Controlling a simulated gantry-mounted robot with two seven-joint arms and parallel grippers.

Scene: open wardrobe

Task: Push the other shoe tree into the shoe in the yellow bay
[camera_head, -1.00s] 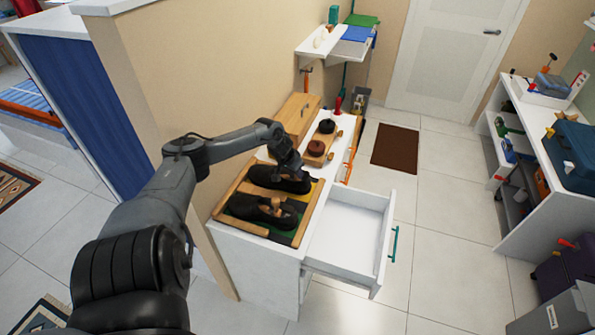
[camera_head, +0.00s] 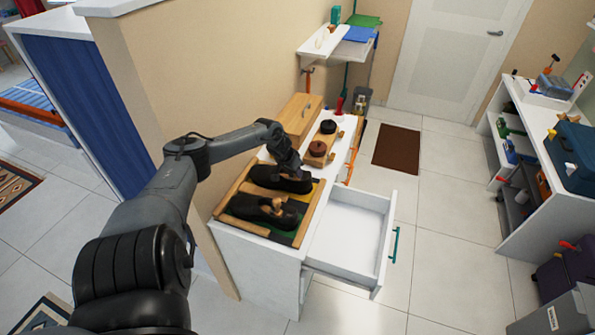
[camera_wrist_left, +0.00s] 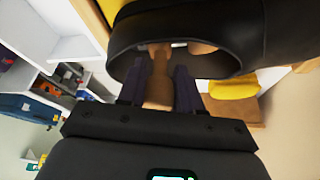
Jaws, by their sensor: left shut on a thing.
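A wooden tray (camera_head: 310,216) on the white cabinet holds two dark shoes side by side. The far shoe (camera_head: 268,177) lies in the yellow bay (camera_head: 317,188). The near shoe (camera_head: 245,206) lies in the green bay and has a wooden shoe tree (camera_head: 279,205) in its opening. My left gripper (camera_head: 302,176) is at the far shoe's opening, largely hidden by its own arm. In the left wrist view my left gripper (camera_wrist_left: 158,88) is shut on the other wooden shoe tree (camera_wrist_left: 158,95), whose far part reaches into the dark shoe opening (camera_wrist_left: 225,62). Its depth inside is hidden.
An open white drawer (camera_head: 345,233) juts out to the right of the tray. Behind the tray are a wooden box (camera_head: 299,117) and shoe-care items on a wooden board (camera_head: 318,160). A beige wall stands close on the left. The floor beyond the drawer is clear.

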